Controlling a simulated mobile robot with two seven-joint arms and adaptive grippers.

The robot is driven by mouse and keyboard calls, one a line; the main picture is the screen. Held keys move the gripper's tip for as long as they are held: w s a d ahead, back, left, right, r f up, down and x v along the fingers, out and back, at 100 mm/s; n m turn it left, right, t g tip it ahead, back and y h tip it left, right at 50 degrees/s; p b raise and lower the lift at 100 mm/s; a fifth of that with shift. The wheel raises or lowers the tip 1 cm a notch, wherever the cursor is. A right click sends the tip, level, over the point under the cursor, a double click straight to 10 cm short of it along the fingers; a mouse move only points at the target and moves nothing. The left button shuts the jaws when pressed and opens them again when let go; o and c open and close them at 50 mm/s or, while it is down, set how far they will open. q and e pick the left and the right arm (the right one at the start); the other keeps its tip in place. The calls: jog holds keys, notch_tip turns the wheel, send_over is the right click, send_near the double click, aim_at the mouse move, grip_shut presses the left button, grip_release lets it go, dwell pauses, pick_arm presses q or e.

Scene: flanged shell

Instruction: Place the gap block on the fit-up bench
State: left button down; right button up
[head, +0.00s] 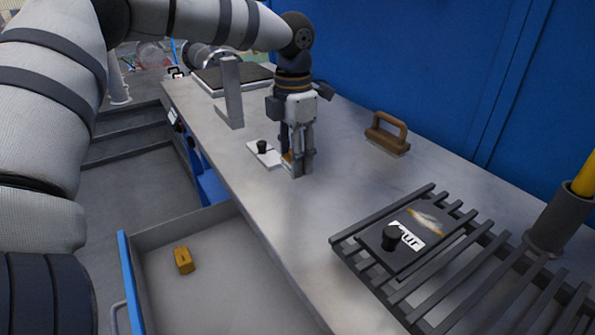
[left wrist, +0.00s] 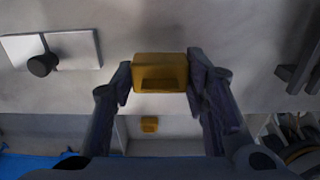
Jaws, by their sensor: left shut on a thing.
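My left gripper (head: 298,172) points down at the grey fit-up bench (head: 235,165), close to its surface. In the left wrist view my left gripper (left wrist: 160,78) is shut on a yellow-orange block (left wrist: 160,68) with a recess in its face. In the head view the fingers hide most of this held block. I cannot tell whether it touches the bench top. A second, similar yellow block (head: 183,260) lies in the open drawer below the bench. It also shows in the left wrist view (left wrist: 149,124). My right gripper is not in view.
A white plate (head: 272,160) with a black knob lies just left of the gripper. A brown-handled tool (head: 387,135) stands behind. A slatted rack (head: 470,265) bears a dark knobbed plate (head: 382,249) at right. A grey upright (head: 231,92) stands farther back. The bench's middle is clear.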

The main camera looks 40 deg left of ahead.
aim_at(293, 184)
pick_arm(q)
jog(key=shift+w+a+f, duration=0.15)
jog(key=shift+w+f, duration=0.05)
jog(key=shift+f, duration=0.1)
jog(key=shift+w+a+f, duration=0.15)
jog(key=shift+f, duration=0.75)
jog(key=shift+w+a+f, duration=0.1)
jog(key=shift+a+f, duration=0.05)
jog(key=shift+f, duration=0.75)
jog(key=shift+f, duration=0.1)
jog(key=c, duration=0.9)
grip_release()
jog(key=shift+c, duration=0.2)
notch_tip(293, 184, up, 12)
jog(key=shift+r, duration=0.1)
jog(key=shift+s, duration=0.1)
